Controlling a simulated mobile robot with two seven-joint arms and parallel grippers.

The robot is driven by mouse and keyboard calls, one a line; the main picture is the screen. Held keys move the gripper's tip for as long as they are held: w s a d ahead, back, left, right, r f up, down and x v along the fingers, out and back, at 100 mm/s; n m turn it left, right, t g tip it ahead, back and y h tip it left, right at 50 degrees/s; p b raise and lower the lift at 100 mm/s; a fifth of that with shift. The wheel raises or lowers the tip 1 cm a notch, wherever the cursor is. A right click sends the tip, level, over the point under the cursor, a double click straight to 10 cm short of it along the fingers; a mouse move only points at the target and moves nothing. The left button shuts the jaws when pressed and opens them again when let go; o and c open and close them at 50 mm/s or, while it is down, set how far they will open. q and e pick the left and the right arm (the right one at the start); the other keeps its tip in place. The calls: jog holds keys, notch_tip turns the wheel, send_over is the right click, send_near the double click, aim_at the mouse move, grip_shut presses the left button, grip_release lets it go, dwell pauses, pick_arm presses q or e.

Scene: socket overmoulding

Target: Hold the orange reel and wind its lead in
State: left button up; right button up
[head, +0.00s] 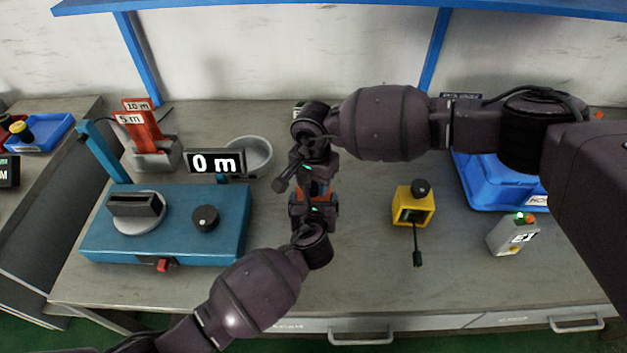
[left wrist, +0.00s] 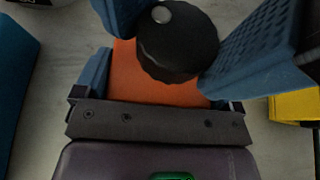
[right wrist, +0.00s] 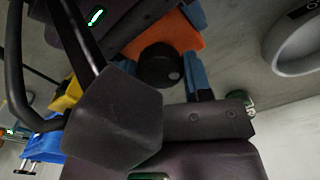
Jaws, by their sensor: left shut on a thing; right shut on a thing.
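The orange reel (head: 313,190) is held up between my two grippers, mid-bench. Its orange body (left wrist: 145,75) and round black knob (left wrist: 177,44) show in the left wrist view. They also show in the right wrist view, the body (right wrist: 172,36) behind the knob (right wrist: 160,66). My left gripper (head: 313,206) is shut on the reel's body from the near side. My right gripper (head: 312,172) reaches in from the far side and is shut on the reel, seemingly at its knob; the exact contact is partly hidden. I cannot make out the reel's lead.
A blue machine (head: 165,225) with a "0 m" display (head: 214,161) stands left. Behind it are a red marked stand (head: 148,130) and a grey bowl (head: 250,152). Right are a yellow box (head: 428,205) with a black knob, a blue bin (head: 480,190) and a grey tester (head: 510,238).

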aim_at(314, 184)
jog(key=o, duration=0.9)
jog(key=shift+o, duration=0.2)
jog(key=n, duration=0.4)
jog(key=shift+n, duration=0.3)
notch_tip(314, 184, up, 12)
jog(key=w+a+r+m+y, duration=0.3)
jog(key=a+y, duration=0.1)
jog(key=a, duration=0.2)
jog(key=w+a+r+m+t+y, duration=0.1)
jog(key=w+a+r+m+y, duration=0.2)
jog(key=a, duration=0.3)
jog(key=w+a+r+m+y, duration=0.3)
jog(key=w+a+m+y, duration=0.1)
jog(key=a+y, duration=0.2)
jog(key=shift+w+a+r+t, duration=0.15)
jog(key=shift+w+a+t, duration=0.15)
jog(key=shift+a, duration=0.15)
